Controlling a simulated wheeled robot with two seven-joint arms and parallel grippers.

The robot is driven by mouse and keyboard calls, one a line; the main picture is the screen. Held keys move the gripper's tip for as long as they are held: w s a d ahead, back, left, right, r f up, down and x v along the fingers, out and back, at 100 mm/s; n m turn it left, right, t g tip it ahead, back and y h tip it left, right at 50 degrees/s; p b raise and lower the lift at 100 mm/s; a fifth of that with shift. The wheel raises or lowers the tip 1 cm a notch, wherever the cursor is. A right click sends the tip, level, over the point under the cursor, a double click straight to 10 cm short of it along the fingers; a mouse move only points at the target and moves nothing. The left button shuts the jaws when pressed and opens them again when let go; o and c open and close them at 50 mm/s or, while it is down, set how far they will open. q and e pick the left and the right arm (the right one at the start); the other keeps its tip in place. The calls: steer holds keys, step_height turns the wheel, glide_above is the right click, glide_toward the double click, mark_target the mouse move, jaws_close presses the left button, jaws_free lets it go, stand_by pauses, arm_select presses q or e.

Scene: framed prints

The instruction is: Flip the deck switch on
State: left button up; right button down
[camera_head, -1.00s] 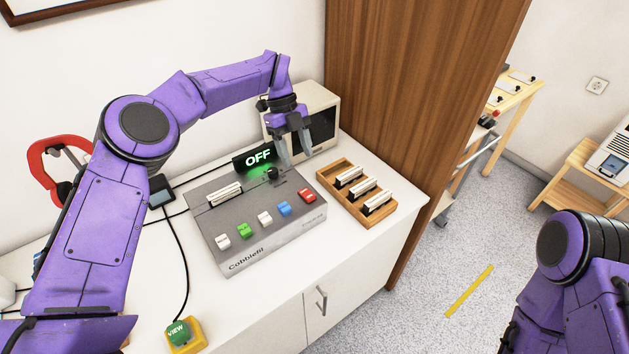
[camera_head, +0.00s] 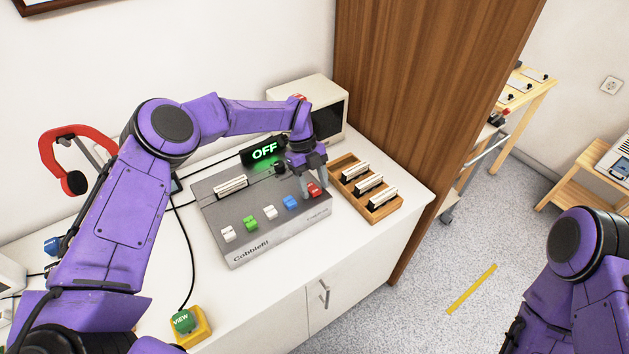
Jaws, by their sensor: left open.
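The grey deck (camera_head: 225,207) marked Cobblefil sits on the white counter, with a lit sign (camera_head: 265,151) reading OFF in green behind it. A small black knob or switch (camera_head: 280,168) shows on the deck's far right part, partly hidden by my gripper. My right gripper is out of view.
A wooden tray (camera_head: 376,213) with several white-topped cartridges lies right of the deck. A cream monitor (camera_head: 320,95) stands behind, beside a brown wooden panel (camera_head: 410,110). A green VIEW button (camera_head: 184,322) on a yellow base is at the front left.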

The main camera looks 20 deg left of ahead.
arm_select(q)
steer(key=c, duration=1.1)
steer(key=shift+o, duration=0.2)
steer(key=t+y+b, duration=0.2)
steer(key=b, duration=0.1)
steer(key=shift+s+d+f, duration=0.3)
steer(key=shift+d+f, duration=0.05)
steer(key=shift+d, duration=0.05)
steer(key=shift+r+y, duration=0.1)
steer(key=shift+y, duration=0.3)
steer(key=shift+r, duration=0.1)
steer(key=o, duration=1.1)
steer(key=shift+c, duration=0.2)
steer(key=shift+r, duration=0.1)
